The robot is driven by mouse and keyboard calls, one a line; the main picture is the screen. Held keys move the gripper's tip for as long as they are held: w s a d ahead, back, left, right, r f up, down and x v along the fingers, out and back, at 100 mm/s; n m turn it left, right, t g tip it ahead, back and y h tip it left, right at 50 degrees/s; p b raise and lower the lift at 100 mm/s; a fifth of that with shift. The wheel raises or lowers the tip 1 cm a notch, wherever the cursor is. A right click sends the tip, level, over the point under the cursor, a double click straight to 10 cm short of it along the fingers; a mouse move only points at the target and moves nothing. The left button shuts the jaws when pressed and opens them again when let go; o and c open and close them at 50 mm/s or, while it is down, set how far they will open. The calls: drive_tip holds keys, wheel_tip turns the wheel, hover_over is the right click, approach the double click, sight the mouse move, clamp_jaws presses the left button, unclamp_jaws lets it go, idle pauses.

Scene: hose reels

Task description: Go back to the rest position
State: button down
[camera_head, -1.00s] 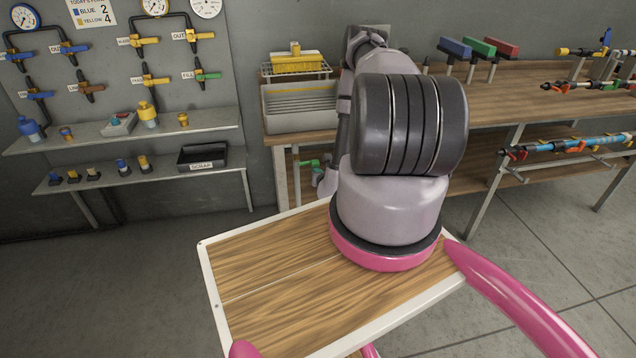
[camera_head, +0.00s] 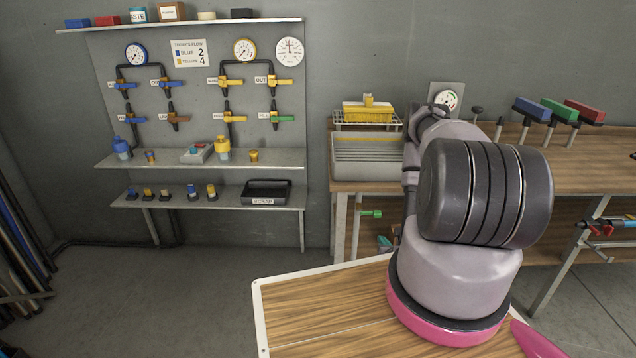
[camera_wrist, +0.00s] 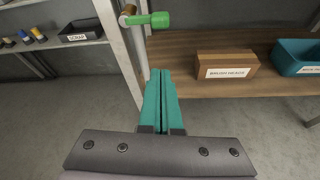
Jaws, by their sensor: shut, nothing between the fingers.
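My gripper (camera_wrist: 161,82) shows in the wrist view as two teal fingers pressed together, with nothing between them. It points toward a wooden bench's lower shelf and the floor, and touches nothing that I can see. In the head view my arm rises over my own wooden deck and hides most of the gripper; only a small teal bit (camera_head: 384,243) shows beside the bench leg.
A workbench (camera_head: 375,187) stands ahead, with a green-handled valve (camera_wrist: 152,19) by its leg. A brush-heads box (camera_wrist: 226,72) and a teal bin (camera_wrist: 297,58) sit on its lower shelf. A gauge board with shelves (camera_head: 205,159) is at left.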

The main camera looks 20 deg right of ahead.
drive_tip(key=w+a+r+n+t+y, duration=0.1)
drive_tip(key=w+a+r+n+y, duration=0.2)
drive_tip(key=w+a+r+y, duration=0.5)
drive_tip(key=w+a+r+n+t+y, duration=0.2)
drive_tip(key=w+r+n, duration=0.2)
drive_tip(key=r, duration=0.8)
drive_tip(key=s+a+r+n+g+y, duration=0.1)
drive_tip(key=a+r+n+g+y, duration=0.25)
drive_tip(key=a+r+n, duration=0.35)
drive_tip(key=s+a+r+n+g+y, duration=0.25)
drive_tip(key=a+r+y, duration=0.2)
drive_tip(key=r, duration=0.45)
drive_tip(key=s+a+r+n+g+h, duration=0.2)
drive_tip(key=s+a+r+n+g, duration=0.3)
drive_tip(key=s+r+n+g, duration=0.75)
drive_tip(key=s+d+r+n+t+h, duration=0.7)
drive_tip(key=s+d+r+t+h, duration=0.2)
drive_tip(key=s+d+r+h, duration=0.1)
drive_tip(key=shift+s+d+h, duration=0.3)
drive_tip(key=shift+d+h, duration=0.05)
drive_tip(key=shift+h, duration=0.15)
